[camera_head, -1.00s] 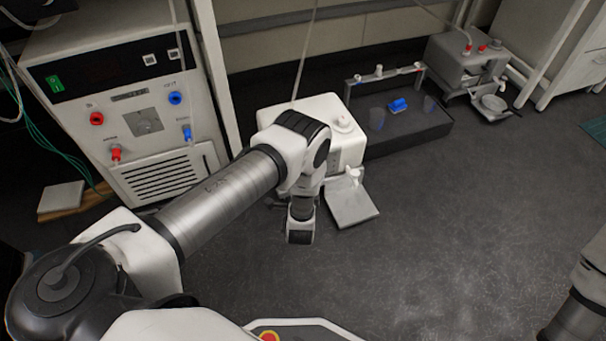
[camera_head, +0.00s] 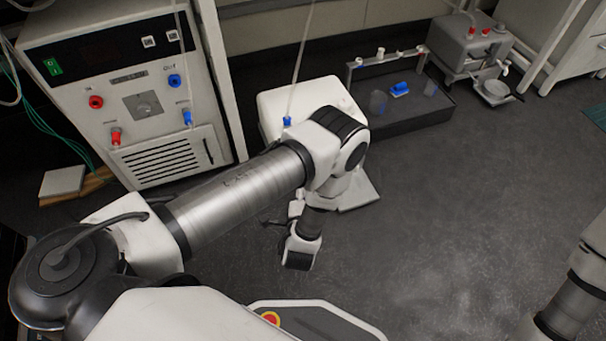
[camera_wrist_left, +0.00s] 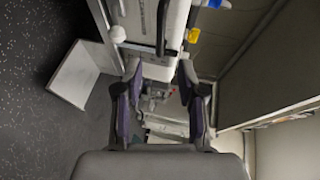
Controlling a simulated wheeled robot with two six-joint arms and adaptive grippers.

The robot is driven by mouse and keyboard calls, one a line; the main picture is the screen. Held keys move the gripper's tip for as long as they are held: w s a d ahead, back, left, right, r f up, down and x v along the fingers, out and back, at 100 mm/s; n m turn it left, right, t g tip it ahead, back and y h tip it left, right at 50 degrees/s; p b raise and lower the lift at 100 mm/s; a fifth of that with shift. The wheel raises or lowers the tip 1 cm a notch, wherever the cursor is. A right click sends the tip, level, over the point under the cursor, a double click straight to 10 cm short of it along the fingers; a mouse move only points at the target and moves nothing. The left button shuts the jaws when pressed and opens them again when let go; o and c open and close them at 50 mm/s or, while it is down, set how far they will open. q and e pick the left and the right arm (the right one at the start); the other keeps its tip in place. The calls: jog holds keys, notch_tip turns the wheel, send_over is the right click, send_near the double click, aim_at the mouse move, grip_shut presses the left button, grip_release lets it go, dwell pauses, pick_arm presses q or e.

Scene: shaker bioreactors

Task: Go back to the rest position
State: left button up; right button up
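My left arm reaches in from the left in the head view, bent at the elbow and folded down in front of a white box-shaped device (camera_head: 285,103). The left gripper is mostly hidden behind its own wrist there. In the left wrist view my left gripper (camera_wrist_left: 160,78) has its two dark fingers spread apart with a gap between them. Nothing is held in the gap; the white device (camera_wrist_left: 165,20) shows beyond the fingers. Part of my right arm shows at the lower right edge of the head view, but its gripper is out of the frame.
A white control cabinet (camera_head: 142,105) with red and blue ports stands at the left. A dark tray (camera_head: 420,115) with a blue item (camera_head: 399,89) and a grey machine (camera_head: 462,48) stand at the back right. A flat plate (camera_head: 360,193) lies before the white device. The right floor is clear.

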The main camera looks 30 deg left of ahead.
pick_arm(q)
jog(key=shift+s, duration=0.1)
dwell(0.4)
jog(key=w+a+r+n, duration=0.1)
jog(key=w+a+r, duration=0.2)
jog(key=a+r, duration=0.3)
jog(key=s+d+f+n+g+h, duration=0.2)
jog(key=s+n+g, duration=0.25)
jog(key=s, duration=0.45)
jog(key=s+d+f+n+g+h, duration=0.25)
jog(key=s+g, duration=0.25)
jog(key=s, duration=0.4)
jog(key=s+d+f+n+g+h, duration=0.1)
jog(key=s+d+n+g+h, duration=0.25)
jog(key=s, duration=0.55)
notch_tip(320, 180, up, 37)
jog(key=a+g+p, duration=0.1)
jog(key=a+p, duration=0.1)
jog(key=p, duration=3.6)
jog(key=shift+w+r+n+y, duration=0.2)
jog(key=shift+w+n+y, duration=0.1)
jog(key=shift+n+y, duration=0.1)
